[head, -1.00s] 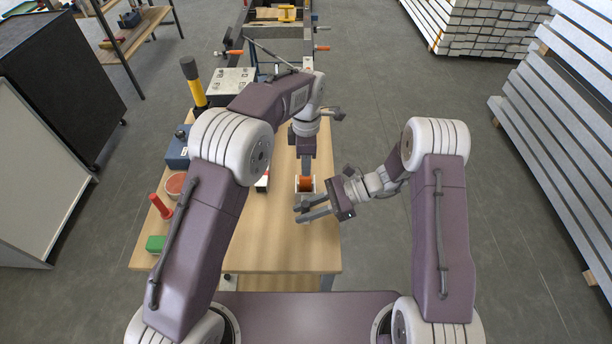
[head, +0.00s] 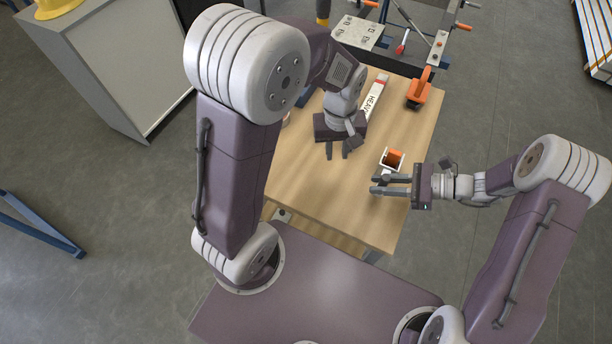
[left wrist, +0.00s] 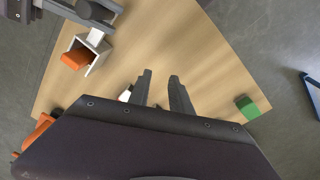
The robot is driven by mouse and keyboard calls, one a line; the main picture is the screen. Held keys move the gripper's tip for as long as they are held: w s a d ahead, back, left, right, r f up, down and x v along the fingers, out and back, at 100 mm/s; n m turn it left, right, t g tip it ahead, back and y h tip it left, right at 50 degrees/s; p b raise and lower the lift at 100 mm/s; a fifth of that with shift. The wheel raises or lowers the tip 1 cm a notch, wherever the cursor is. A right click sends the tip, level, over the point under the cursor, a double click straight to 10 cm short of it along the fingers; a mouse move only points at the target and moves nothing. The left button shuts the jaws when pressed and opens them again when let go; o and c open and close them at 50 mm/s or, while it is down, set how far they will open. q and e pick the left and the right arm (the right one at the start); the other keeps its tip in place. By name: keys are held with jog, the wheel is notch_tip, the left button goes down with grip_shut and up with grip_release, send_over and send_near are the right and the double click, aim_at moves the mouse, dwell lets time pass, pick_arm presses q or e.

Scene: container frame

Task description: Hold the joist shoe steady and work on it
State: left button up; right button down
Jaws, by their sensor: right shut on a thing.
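The joist shoe (head: 383,163) is a small white bracket with an orange piece (head: 396,159) between its walls, at the right side of the wooden table. It also shows at the upper left of the left wrist view (left wrist: 98,60).
An orange tool (head: 419,91) stands towards the table's far right corner. A white and red box marked "HEAV" (head: 374,93) lies behind my left gripper. A steel plate (head: 358,33) is beyond the table. A green block (left wrist: 246,107) sits at the table edge. The near table is clear.

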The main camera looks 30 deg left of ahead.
pick_arm(q)
jog(key=s+a+f+m, duration=0.2)
jog(key=s+a+m, duration=0.2)
jog(key=s, duration=0.5)
jog(key=shift+s+f+m, duration=0.25)
jog(key=shift+s+m, duration=0.05)
jog(key=shift+m, duration=0.6)
jog(key=shift+a, duration=0.1)
pick_arm(e)
jog(key=c, duration=1.2)
grip_release()
jog(key=shift+o, duration=0.2)
